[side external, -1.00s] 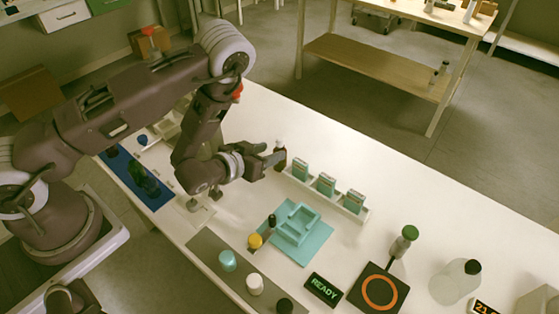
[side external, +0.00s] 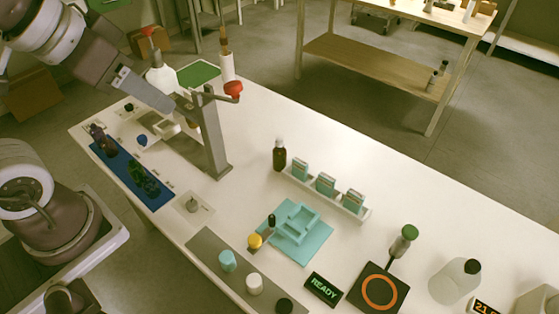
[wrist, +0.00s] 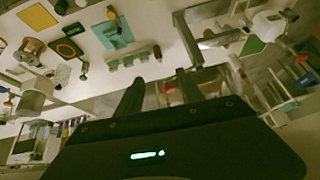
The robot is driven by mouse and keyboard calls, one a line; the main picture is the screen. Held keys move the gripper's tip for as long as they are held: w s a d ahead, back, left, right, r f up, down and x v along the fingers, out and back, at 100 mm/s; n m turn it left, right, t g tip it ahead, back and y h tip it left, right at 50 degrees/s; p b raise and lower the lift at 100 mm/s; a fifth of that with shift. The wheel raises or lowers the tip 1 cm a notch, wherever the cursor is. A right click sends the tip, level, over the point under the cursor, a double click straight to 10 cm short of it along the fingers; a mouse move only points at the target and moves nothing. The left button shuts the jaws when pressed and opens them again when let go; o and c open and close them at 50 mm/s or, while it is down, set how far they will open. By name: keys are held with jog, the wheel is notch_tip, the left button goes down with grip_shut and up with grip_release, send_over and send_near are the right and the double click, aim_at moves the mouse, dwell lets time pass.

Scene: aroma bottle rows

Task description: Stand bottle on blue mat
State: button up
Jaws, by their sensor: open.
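A dark brown bottle (side external: 279,157) with a pale cap stands upright on the white table, at the left end of a white rack; in the wrist view it is small (wrist: 157,52). A long dark blue mat (side external: 157,203) lies at the table's left. A dark bottle (side external: 99,138) is at its far end, and a dark green item (side external: 144,179), too dark to make out, is on its middle. My gripper (wrist: 160,90) is open and empty, its two fingers apart; in the side view it is high at upper left, its fingers hard to tell from the post.
A grey post (side external: 213,140) with a red knob (side external: 233,88) stands near my gripper. The white rack (side external: 325,196) holds several teal packets. A teal mat (side external: 310,247) with a teal tray, a READY display (side external: 323,290) and an orange-ringed pad (side external: 380,291) lie nearer. The table's back right is clear.

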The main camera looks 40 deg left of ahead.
jog(key=s+g, duration=0.1)
jog(key=s, duration=0.4)
jog(key=g, duration=0.6)
send_over(280, 152)
jog(key=a, duration=0.1)
jog(key=f, duration=2.8)
jog(key=shift+w+f, duration=0.2)
jog(key=shift+w, duration=0.05)
notch_tip(280, 152, down, 6)
jog(key=shift+w+d+f, duration=0.1)
jog(key=shift+f, duration=0.15)
jog(key=shift+c, duration=0.5)
grip_shut()
